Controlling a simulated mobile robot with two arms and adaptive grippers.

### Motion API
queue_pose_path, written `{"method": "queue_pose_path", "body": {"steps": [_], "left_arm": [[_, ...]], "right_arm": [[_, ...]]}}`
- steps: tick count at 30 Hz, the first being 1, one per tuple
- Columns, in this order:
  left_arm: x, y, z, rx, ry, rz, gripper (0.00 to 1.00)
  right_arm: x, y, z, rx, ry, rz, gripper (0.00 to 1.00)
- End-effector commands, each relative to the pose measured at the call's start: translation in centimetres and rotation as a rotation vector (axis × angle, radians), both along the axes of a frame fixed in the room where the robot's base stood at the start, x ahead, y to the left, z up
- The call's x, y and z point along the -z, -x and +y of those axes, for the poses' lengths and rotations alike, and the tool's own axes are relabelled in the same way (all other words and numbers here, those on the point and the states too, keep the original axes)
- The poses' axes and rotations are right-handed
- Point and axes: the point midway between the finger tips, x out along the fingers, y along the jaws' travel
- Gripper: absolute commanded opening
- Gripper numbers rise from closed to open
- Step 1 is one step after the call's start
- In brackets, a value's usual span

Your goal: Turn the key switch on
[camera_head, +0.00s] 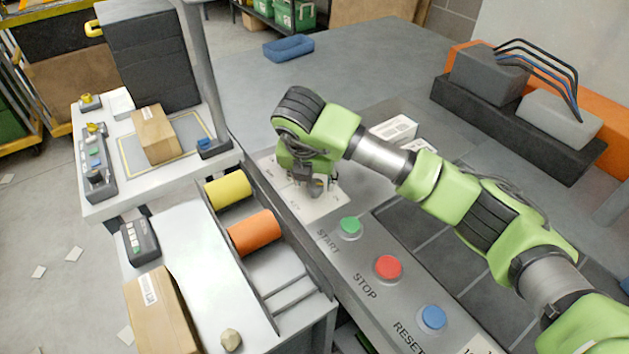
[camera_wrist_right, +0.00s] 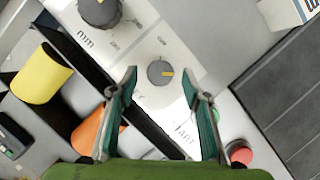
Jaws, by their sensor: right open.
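The control panel (camera_head: 362,252) carries a white label plate (camera_head: 318,208) at its far end. A larger dark knob (camera_wrist_right: 98,12) with a yellow mark is at the top left. My right gripper (camera_head: 314,188) is open and points down over the plate, hiding part of it. In the wrist view its fingertips (camera_wrist_right: 160,80) are on either side of the small knob, with nothing held between them. My left gripper is out of view.
Green START (camera_head: 349,226), red STOP (camera_head: 388,267) and blue RESET (camera_head: 432,317) buttons line the panel. Yellow (camera_head: 228,189) and orange (camera_head: 254,232) rollers lie to its left. A small white box (camera_head: 393,129) stands behind my right wrist.

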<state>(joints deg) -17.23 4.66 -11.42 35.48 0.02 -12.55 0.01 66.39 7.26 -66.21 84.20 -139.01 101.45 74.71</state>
Motion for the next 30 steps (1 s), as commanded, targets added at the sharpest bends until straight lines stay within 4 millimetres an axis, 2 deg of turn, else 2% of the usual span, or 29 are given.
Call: {"method": "queue_pose_path", "body": {"steps": [1, 9, 15, 30], "left_arm": [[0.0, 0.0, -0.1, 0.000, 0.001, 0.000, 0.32], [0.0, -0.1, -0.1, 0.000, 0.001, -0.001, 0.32], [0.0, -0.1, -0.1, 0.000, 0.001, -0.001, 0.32], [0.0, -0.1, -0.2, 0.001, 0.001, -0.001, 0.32]], "right_arm": [[-1.1, 0.2, 0.1, -0.002, -0.001, -0.006, 0.43], [-6.4, 2.5, 0.6, -0.002, -0.002, -0.004, 0.43], [-8.9, 3.5, 0.8, 0.000, 0.000, -0.003, 0.43], [-9.5, 3.8, 0.8, 0.000, 0.000, 0.000, 0.43]]}}
